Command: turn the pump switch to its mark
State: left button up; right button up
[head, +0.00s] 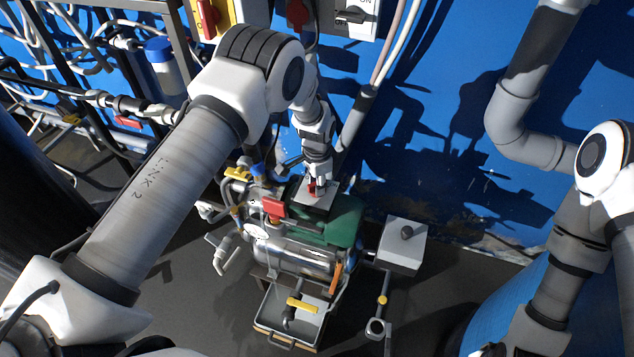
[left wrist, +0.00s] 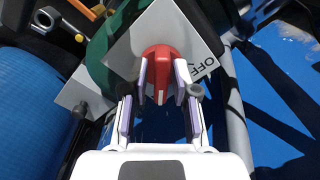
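The pump switch (left wrist: 162,66) is a red knob with a white line on its handle, on a pale square plate (left wrist: 196,40) marked OFF. It also shows small in the head view (head: 312,187), on top of the green pump (head: 335,222). My left gripper (left wrist: 161,78) reaches down over it, one finger on each side of the red handle. The fingertips appear to touch its sides, so it looks shut on the knob. The fingers hide part of the plate and any other marking. My right arm shows at the right edge of the head view; its gripper is out of view.
A red-handled valve (head: 273,209) and a yellow handle (head: 237,173) stand close left of the switch. A grey box with a dark knob (head: 402,245) is at the pump's right. A tray (head: 286,334) lies in front. Pipes and the blue wall (head: 440,150) are behind.

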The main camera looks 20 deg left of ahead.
pick_arm(q)
grip_shut()
jog(key=shift+f+n, duration=0.15)
jog(key=shift+n, duration=0.25)
jog(key=shift+b, duration=0.3)
jog(key=n+b, duration=0.1)
jog(key=n, duration=0.2)
jog(key=shift+n, duration=0.3)
jog(key=n+b, duration=0.1)
jog(key=n, duration=0.3)
jog(key=n+b, duration=0.1)
jog(key=n, duration=0.4)
jog(key=n+b, duration=0.1)
jog(key=n, duration=0.3)
jog(key=shift+s+n, duration=0.1)
jog(key=shift+n, duration=0.2)
